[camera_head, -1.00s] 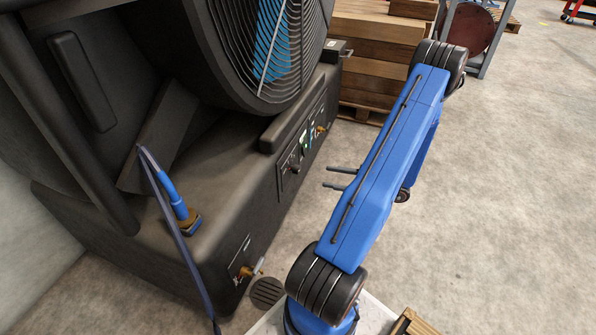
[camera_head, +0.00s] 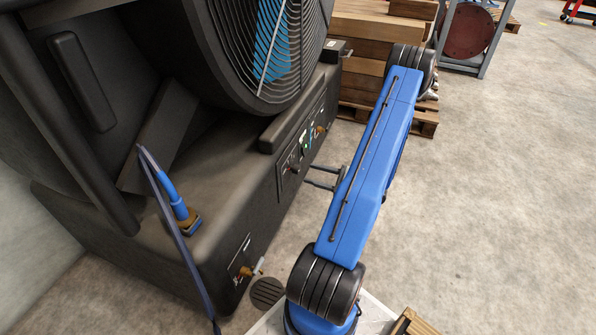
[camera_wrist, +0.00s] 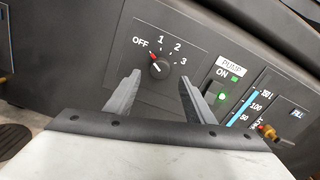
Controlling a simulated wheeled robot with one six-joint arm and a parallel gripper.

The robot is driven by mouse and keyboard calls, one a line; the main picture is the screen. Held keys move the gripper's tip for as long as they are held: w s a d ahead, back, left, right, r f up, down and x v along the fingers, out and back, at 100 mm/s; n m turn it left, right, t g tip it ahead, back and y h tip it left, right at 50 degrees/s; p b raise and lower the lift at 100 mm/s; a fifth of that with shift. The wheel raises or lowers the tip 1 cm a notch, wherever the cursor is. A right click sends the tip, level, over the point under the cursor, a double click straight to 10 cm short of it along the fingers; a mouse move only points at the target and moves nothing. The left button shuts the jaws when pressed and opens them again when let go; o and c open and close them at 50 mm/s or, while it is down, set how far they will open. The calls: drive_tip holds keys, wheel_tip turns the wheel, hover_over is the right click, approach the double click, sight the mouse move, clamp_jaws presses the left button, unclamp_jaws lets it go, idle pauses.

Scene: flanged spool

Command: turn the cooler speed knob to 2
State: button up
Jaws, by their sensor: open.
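The cooler speed knob (camera_wrist: 159,69) is a dark round knob on a panel marked OFF, 1, 2 and 3 in the wrist view. Its red pointer is up and to the left, towards OFF. In the head view the knob (camera_head: 295,168) is small on the front of the black cooler (camera_head: 235,190). My gripper (camera_wrist: 160,77) is open, with one finger on each side of the knob in the picture. In the head view my gripper (camera_head: 309,176) is just right of the knob, seemingly short of it. Nothing is between the fingers that I can see.
A PUMP switch (camera_wrist: 223,96) with a green light and a blue level gauge (camera_wrist: 247,105) are right of the knob panel. A brass valve (camera_wrist: 268,132) sticks out further right.

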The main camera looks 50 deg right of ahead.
sight(299, 171)
drive_tip(key=x, duration=0.7)
drive_tip(key=shift+w, duration=0.15)
drive_tip(key=c, duration=1.1)
